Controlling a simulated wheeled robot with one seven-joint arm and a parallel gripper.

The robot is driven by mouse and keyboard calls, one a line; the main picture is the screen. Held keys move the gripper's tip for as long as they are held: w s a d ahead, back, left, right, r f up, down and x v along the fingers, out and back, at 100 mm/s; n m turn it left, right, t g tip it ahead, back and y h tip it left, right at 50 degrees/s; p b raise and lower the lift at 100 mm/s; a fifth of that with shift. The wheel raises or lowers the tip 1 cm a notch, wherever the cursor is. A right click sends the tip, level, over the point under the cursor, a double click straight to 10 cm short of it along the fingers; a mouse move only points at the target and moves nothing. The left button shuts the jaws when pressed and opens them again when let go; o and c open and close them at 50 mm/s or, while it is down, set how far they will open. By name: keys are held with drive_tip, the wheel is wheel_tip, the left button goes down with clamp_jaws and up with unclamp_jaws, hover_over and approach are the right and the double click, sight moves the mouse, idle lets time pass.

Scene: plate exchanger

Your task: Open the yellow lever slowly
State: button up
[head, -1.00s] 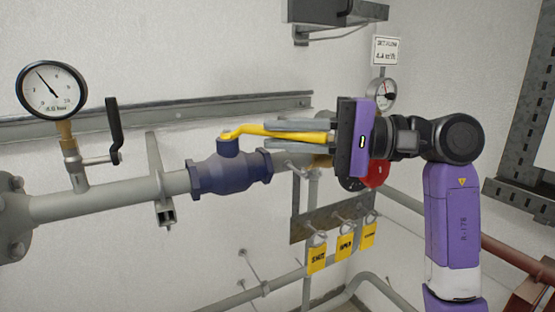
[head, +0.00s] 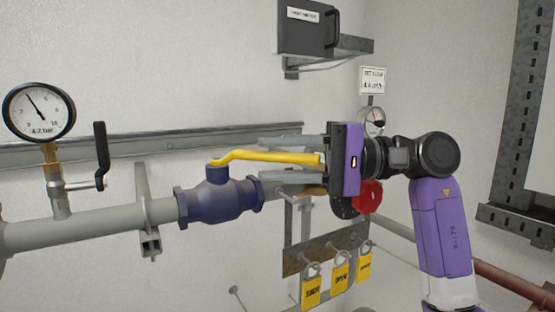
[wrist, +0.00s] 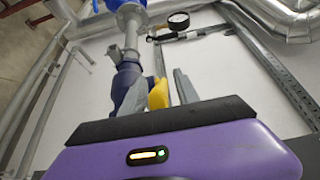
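The yellow lever (head: 270,156) sits on top of the dark blue valve (head: 218,200) and points right, roughly along the pipe. My gripper (head: 260,160) reaches in from the right, its grey fingers open, one above the lever and one below it. Gaps show between the lever and both fingers. In the wrist view the lever (wrist: 158,94) lies between the fingers of my gripper (wrist: 158,82), clear of the right finger; contact at the left finger cannot be told. The blue valve (wrist: 128,84) shows behind.
A pressure gauge (head: 38,111) and black handle (head: 101,155) stand on the pipe (head: 100,222) to the left. A red knob (head: 369,195) is behind my gripper. Yellow tags (head: 340,280) hang below. A dark box (head: 307,28) sits on a bracket above.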

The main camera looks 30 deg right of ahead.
drive_tip(key=shift+d, duration=0.1)
drive_tip(key=b+v, duration=0.2)
drive_tip(key=v, duration=0.5)
drive_tip(key=shift+s+d, duration=0.2)
drive_tip(key=shift+d, duration=0.05)
drive_tip(key=shift+c, duration=0.5)
